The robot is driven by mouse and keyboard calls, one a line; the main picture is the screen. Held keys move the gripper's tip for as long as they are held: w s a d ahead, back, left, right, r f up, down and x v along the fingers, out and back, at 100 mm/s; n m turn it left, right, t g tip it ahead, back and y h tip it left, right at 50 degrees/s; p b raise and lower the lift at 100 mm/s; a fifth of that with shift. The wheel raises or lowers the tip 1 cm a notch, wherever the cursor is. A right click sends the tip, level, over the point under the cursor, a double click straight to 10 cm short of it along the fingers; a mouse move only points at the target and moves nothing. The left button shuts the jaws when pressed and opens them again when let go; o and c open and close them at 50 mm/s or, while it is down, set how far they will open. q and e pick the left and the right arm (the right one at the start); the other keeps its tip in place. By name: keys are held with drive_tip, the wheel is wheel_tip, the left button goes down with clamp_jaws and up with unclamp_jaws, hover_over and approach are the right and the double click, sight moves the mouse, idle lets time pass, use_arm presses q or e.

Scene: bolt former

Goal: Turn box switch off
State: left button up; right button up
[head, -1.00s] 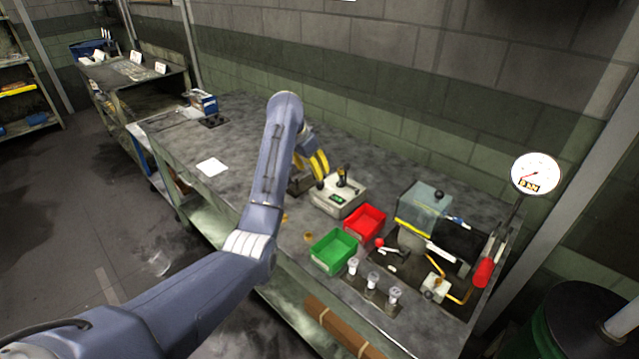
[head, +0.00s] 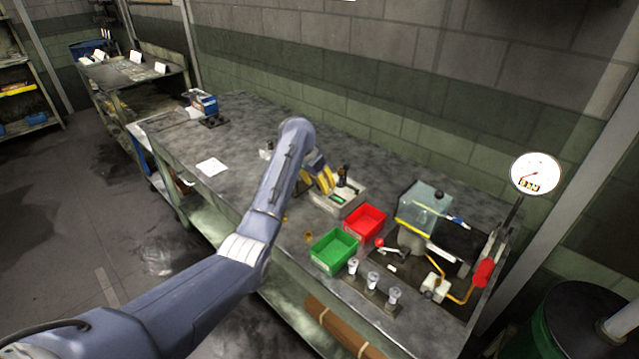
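The grey switch box (head: 347,207) sits on the bench, with a black switch stick (head: 342,173) standing up at its back. My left gripper (head: 325,183), with yellow fingers, is over the left part of the box, just left of the stick. The fingers cover part of the box top and its green display. Whether they touch the box, and how far apart they are, cannot be made out. My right gripper is not in view.
A red bin (head: 365,222) and a green bin (head: 334,251) stand in front of the box. The bench's left half is mostly clear.

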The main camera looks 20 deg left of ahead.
use_arm(q)
drive_tip(key=shift+c, duration=0.2)
clamp_jaws()
idle(0.3)
drive_tip(key=m+g+h, duration=0.1)
drive_tip(key=m, duration=0.3)
drive_tip(key=m+g+h, duration=0.1)
drive_tip(key=m, duration=0.3)
drive_tip(key=shift+w, duration=0.1)
drive_tip(key=shift+m+g, duration=0.3)
drive_tip(key=shift+m, duration=0.2)
drive_tip(key=shift+o, duration=0.2)
unclamp_jaws()
